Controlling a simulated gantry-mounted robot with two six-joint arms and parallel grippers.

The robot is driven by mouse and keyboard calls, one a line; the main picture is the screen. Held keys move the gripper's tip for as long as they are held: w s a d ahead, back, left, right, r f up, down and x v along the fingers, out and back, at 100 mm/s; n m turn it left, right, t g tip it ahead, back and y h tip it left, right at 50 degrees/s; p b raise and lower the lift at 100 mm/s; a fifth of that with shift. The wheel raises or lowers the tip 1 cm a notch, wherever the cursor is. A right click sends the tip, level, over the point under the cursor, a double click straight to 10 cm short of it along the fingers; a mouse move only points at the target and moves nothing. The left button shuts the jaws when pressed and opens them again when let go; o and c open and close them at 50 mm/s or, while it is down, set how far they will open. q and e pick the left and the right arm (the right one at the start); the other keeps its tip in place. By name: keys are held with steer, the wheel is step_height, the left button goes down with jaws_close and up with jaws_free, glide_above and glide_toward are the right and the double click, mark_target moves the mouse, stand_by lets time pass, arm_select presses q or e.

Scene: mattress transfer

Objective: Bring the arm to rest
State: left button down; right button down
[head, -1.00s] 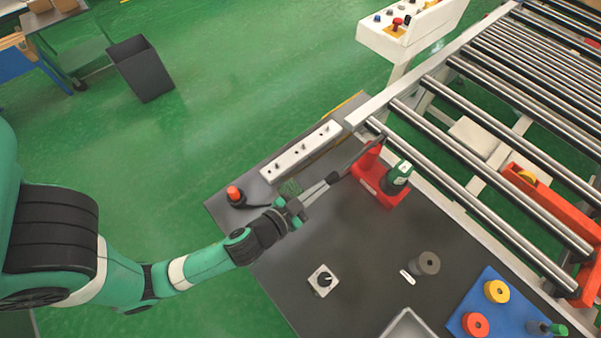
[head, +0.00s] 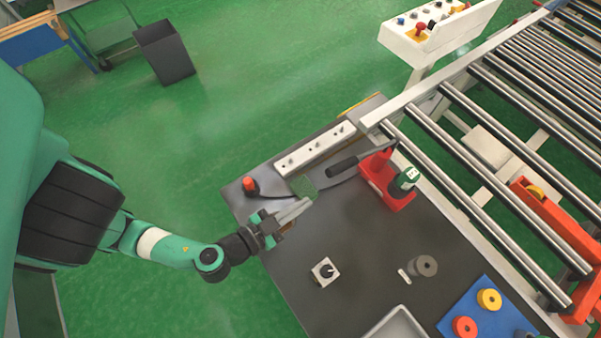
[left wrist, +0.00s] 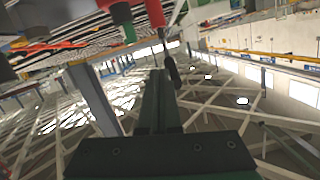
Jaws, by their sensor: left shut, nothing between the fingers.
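My left arm comes in from the left in the head view. Its gripper (head: 303,207) is shut and empty, over the left part of the dark bench (head: 300,250). The fingertips are close to a small green pad (head: 304,187); I cannot tell whether they touch it. A red fixture (head: 374,178) with a black lever (head: 345,166) stands to the right, apart from the fingers. In the left wrist view the shut fingers (left wrist: 159,78) point away, with nothing between them. My right gripper is not in view.
A red button (head: 249,184) and a white strip (head: 315,149) lie along the bench's left side. A knob box (head: 324,272) and a grey spool (head: 425,266) are nearer. A roller conveyor (head: 480,110) runs along the right.

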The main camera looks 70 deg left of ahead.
arm_select(q)
steer(key=shift+a, duration=0.1)
stand_by(0.3)
steer(key=w+a+r+n+t+y, duration=0.15)
steer(key=w+r+n, duration=0.35)
steer(key=r, duration=0.6)
steer(key=w+r+n+t+y, duration=0.1)
steer(key=w+r+n+t, duration=0.1)
steer(key=w+r, duration=0.7)
steer(key=w+a+r+n+t+y, duration=0.15)
steer(key=w+r+n, duration=0.25)
steer(key=r, duration=0.9)
steer(key=s+d+r+m+t+h, duration=0.2)
steer(key=r+t, duration=0.1)
steer(key=r, duration=0.7)
steer(key=s+d+r+m+t+h, duration=0.1)
steer(key=s+r+m+t, duration=0.15)
steer(key=r, duration=0.85)
steer(key=s+d+r+m+t+h, duration=0.1)
steer(key=d+m+t+h, duration=0.3)
steer(key=m+h, duration=0.45)
step_height(320, 180, up, 23)
steer(key=d+g+p, duration=0.1)
steer(key=p, duration=2.2)
steer(key=shift+r+g, duration=0.15)
steer(key=shift+g, duration=0.2)
